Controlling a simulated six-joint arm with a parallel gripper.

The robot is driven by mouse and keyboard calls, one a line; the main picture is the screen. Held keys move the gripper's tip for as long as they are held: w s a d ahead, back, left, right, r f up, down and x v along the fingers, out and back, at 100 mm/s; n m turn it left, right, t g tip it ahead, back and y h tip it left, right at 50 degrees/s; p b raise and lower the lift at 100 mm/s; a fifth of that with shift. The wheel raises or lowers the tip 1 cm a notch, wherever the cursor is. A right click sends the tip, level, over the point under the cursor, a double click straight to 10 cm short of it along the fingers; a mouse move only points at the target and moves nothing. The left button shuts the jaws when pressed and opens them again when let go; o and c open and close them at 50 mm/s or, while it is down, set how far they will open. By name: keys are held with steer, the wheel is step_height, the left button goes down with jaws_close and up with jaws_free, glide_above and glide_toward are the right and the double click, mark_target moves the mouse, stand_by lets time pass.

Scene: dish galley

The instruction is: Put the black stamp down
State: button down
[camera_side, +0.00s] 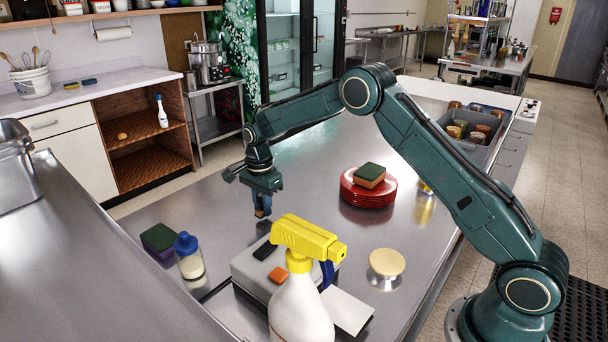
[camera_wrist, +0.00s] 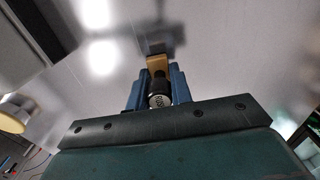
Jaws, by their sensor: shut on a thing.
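My gripper (camera_side: 262,208) is over the steel counter, behind the grey box with the spray bottle in front. In the wrist view, its blue fingers (camera_wrist: 158,88) are shut on the stamp, whose tan part (camera_wrist: 157,64) shows between them. A round dark end with pale lettering (camera_wrist: 160,101) sits at the base of the fingers. A blurred dark patch lies beyond the tips; I cannot tell whether it is the stamp's foot or a shadow. In the side view only a small brownish bit of the stamp (camera_side: 265,203) shows, and whether it touches the counter is unclear.
A grey box (camera_side: 247,268) carries a black piece (camera_side: 264,250) and an orange piece (camera_side: 278,274). A yellow-headed spray bottle (camera_side: 300,310) stands in front. Red plates (camera_side: 367,194) with a sponge, a round cream-topped item (camera_side: 387,263) and a blue-capped bottle (camera_side: 190,258) stand around.

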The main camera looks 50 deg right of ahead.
steer(key=shift+f, duration=0.7)
steer(key=shift+f, duration=0.15)
steer(key=c, duration=1.3)
jaws_free()
steer(key=shift+o, duration=0.2)
step_height(320, 180, up, 11)
steer(key=shift+r, duration=0.7)
